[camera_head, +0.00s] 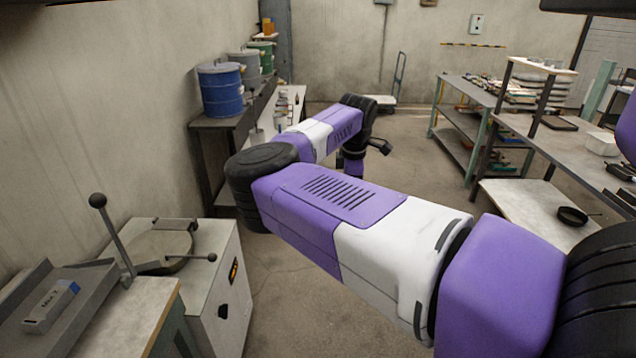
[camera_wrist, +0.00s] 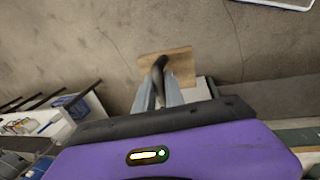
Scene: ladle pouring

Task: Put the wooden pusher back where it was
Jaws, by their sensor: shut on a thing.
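The wooden pusher (camera_wrist: 180,66) shows in the wrist view as a flat brown board with a dark handle. My gripper (camera_wrist: 160,84) is shut on the handle, and the board lies just beyond the fingertips, apparently above the concrete floor. In the head view my arm stretches away toward the back left, and its dark wrist end is near the left bench. The pusher cannot be made out there, and the fingers are not clear. I cannot tell which spot the pusher came from.
A dark bench (camera_head: 205,122) along the left wall carries a blue drum (camera_head: 220,90) and other cans. A white cabinet (camera_head: 225,300) with a round opening and lever stands front left. Shelved tables (camera_head: 560,145) line the right. Bare floor (camera_head: 410,150) lies between.

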